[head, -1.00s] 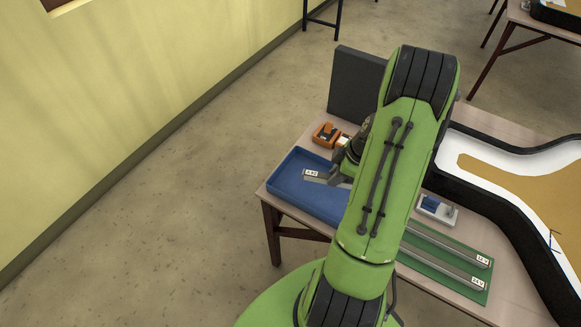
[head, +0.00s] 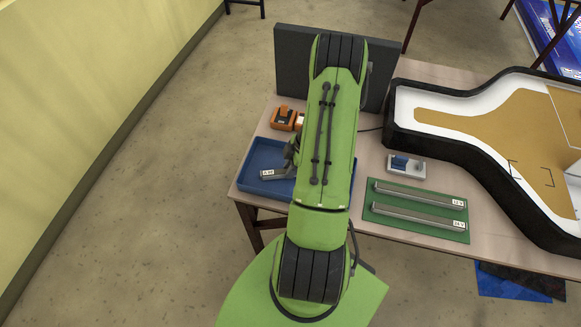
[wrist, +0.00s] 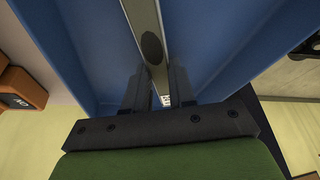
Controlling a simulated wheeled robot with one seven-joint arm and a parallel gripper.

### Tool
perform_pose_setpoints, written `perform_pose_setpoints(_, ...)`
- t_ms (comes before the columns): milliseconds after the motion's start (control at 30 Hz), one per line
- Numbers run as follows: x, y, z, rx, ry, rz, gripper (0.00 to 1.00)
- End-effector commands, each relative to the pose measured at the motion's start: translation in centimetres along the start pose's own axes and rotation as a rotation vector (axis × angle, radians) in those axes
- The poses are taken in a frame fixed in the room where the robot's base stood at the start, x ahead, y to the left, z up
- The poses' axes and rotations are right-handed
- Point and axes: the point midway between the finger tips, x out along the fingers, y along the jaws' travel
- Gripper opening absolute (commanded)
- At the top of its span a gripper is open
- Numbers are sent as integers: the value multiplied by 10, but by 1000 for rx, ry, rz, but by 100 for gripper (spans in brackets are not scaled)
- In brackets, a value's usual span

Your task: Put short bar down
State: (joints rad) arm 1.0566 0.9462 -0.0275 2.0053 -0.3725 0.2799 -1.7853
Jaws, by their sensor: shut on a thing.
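The short bar (head: 279,175) is a grey metal strip with a white label on its left end. It is over or in the blue tray (head: 246,188); I cannot tell whether it touches the tray floor. My gripper (head: 291,160) is mostly hidden behind my green arm in the head view. In the wrist view my gripper (wrist: 156,92) has its two dark fingers on either side of the bar (wrist: 144,20), shut on it. The blue tray walls (wrist: 225,45) rise on both sides there. The bar's right end is hidden by my arm in the head view.
A green mat (head: 380,213) with two longer labelled bars (head: 420,194) lies to the right. A white-and-blue device (head: 405,166) is behind it. An orange device (head: 284,119) stands behind the tray, before a dark upright panel (head: 292,65). A black-rimmed lightbox (head: 440,141) fills the table's right.

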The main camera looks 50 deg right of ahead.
Motion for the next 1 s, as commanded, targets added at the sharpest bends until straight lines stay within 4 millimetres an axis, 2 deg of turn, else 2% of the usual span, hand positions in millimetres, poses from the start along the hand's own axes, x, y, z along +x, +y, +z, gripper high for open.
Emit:
perform_pose_setpoints(233,3,0,1,-1,0,0,0)
perform_pose_setpoints(267,3,0,1,0,0,0,28)
perform_pose_setpoints(400,2,0,0,0,0,0,49)
perform_pose_setpoints(767,-4,0,-2,0,0,0,50)
perform_pose_setpoints(867,-25,2,0,0,-3,6,50)
perform_pose_setpoints(1000,-66,2,0,-1,-3,7,50)
